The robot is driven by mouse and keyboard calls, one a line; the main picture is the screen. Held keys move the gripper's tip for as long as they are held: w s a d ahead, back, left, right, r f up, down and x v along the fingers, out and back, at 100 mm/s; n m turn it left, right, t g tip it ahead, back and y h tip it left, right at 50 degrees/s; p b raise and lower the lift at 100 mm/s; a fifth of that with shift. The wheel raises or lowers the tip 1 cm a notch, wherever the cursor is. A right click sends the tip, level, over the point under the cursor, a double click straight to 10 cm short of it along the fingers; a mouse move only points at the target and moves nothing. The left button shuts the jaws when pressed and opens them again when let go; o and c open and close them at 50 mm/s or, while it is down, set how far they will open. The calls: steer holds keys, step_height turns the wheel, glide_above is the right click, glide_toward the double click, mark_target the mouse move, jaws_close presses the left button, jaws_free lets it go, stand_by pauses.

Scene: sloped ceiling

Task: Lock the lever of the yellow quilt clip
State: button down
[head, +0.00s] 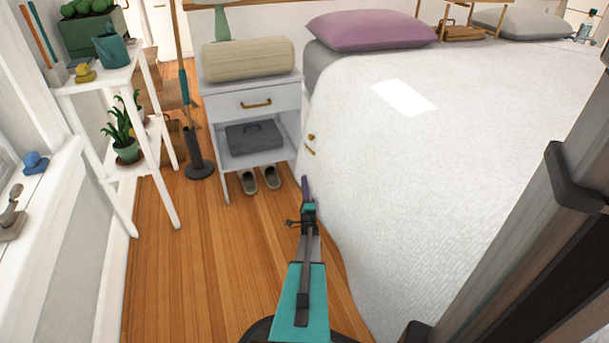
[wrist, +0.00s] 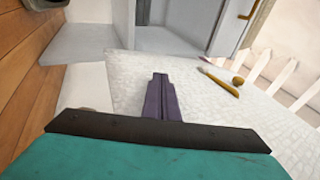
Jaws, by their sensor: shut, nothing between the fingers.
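The yellow quilt clip (head: 310,150) sits on the side of the white quilt near the head end of the bed, as a small round knob with a slim lever beside it. In the wrist view the clip (wrist: 220,83) lies right of the fingertips, its lever slanting, with the knob beside it. I cannot tell whether the lever is locked. My gripper (head: 305,182) is beside the quilt's side, below the clip in the head view and apart from it. Its purple fingers (wrist: 160,76) are shut and empty.
The quilt (head: 450,130) covers the bed to my right. A white nightstand (head: 252,101) with a bolster (head: 248,59) stands ahead; slippers (head: 260,178) lie below it. The wooden floor (head: 190,260) between is clear.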

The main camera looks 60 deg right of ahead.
steer(key=shift+a+f, duration=0.3)
steer(key=shift+f, duration=0.55)
steer(key=shift+t, duration=0.3)
